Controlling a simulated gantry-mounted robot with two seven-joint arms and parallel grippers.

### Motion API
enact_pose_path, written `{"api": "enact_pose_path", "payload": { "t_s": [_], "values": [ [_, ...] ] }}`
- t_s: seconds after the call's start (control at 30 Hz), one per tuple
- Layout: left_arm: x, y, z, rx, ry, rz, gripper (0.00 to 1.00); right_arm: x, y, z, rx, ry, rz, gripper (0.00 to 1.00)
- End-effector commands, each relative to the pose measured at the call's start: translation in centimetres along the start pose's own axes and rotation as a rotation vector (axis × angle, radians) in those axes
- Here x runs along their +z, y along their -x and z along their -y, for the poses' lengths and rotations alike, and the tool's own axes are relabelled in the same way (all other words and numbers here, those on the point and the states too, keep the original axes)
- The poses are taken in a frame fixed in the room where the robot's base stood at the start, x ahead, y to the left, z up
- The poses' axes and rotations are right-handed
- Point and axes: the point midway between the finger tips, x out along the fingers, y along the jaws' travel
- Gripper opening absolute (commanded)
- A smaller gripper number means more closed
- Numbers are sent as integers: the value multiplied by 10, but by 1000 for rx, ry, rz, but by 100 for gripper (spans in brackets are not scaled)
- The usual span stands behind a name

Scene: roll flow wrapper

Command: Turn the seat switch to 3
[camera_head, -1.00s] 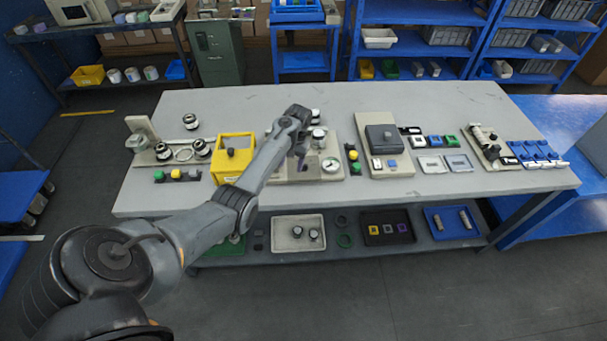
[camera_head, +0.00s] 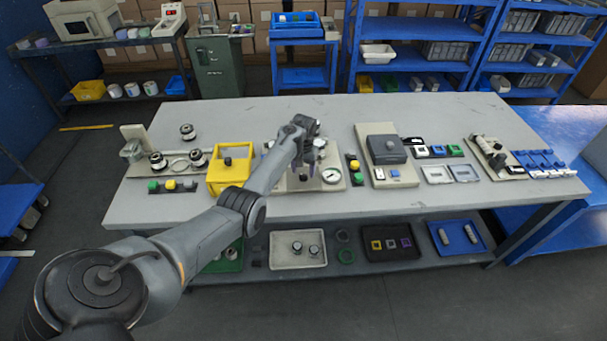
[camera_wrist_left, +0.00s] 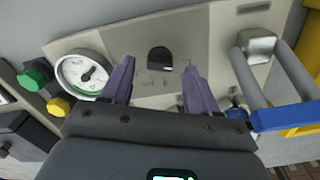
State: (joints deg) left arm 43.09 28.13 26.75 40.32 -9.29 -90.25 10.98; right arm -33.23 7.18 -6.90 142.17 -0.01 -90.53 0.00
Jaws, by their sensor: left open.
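The seat switch is a round black knob (camera_wrist_left: 159,58) with a small white mark at its lower edge, on a beige panel (camera_wrist_left: 215,68) in the left wrist view. Printed marks sit below the knob, too small to read. My left gripper (camera_wrist_left: 159,68) is open, its two purple fingers spread on either side of the knob's position in that view. I cannot tell whether they touch the panel. In the head view my left gripper (camera_head: 301,176) is over the panel fixture on the table, and its arm hides the knob.
A white dial gauge (camera_wrist_left: 83,74) is left of the fingers in the wrist view, with green (camera_wrist_left: 35,74) and yellow (camera_wrist_left: 58,106) buttons beyond it. A metal block (camera_wrist_left: 257,46) is at right. A yellow box (camera_head: 230,172) stands left of the fixture.

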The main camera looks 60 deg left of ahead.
Motion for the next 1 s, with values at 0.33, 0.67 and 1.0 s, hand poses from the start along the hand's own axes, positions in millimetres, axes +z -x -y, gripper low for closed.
{"api": "enact_pose_path", "payload": {
  "t_s": [0.33,0.67,1.0],
  "values": [
    [0,-17,0,-1,0,-1,60,2,-6,0,0,0,1,43],
    [0,-17,0,-1,0,-1,40,2,-6,2,-5,-6,1,43],
    [0,-17,0,-1,-2,0,4,2,-5,2,-7,-9,1,43]
  ]
}}
